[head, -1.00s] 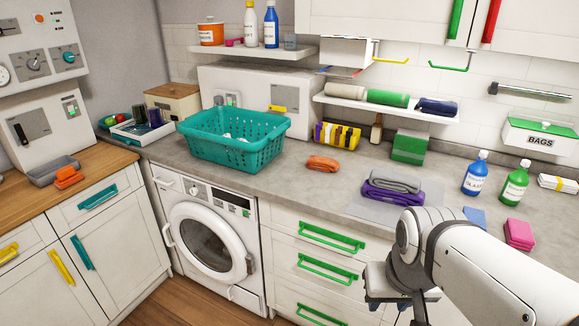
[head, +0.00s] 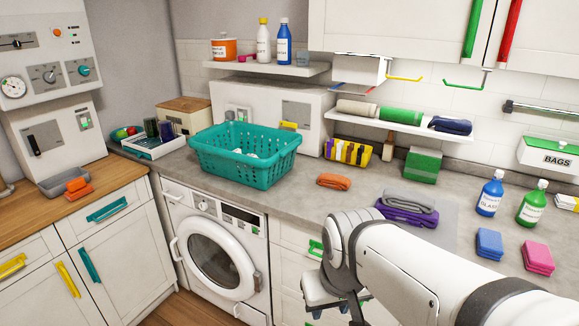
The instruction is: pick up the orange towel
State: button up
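The orange towel (head: 334,182) lies folded on the grey counter, to the right of the teal laundry basket and left of a purple and grey towel stack. It is fully visible, with nothing touching it. My white arm reaches in from the lower right. My gripper (head: 328,302) is at the arm's end, in front of the drawers and below the counter edge, lower in the picture than the orange towel. Its fingers are small and partly hidden, so I cannot tell whether they are open or shut.
The teal basket (head: 244,155) stands left of the towel. The purple towel (head: 406,214) with a grey one (head: 408,202) on top lies to the right, partly behind my arm. A green box (head: 422,165) and a striped organizer (head: 348,152) stand behind. A shelf (head: 398,127) with rolled towels hangs above.

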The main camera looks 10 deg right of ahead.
aim_at(337, 182)
jog(key=z, duration=0.1)
jog(key=i, duration=1.1)
jog(key=z, duration=0.55)
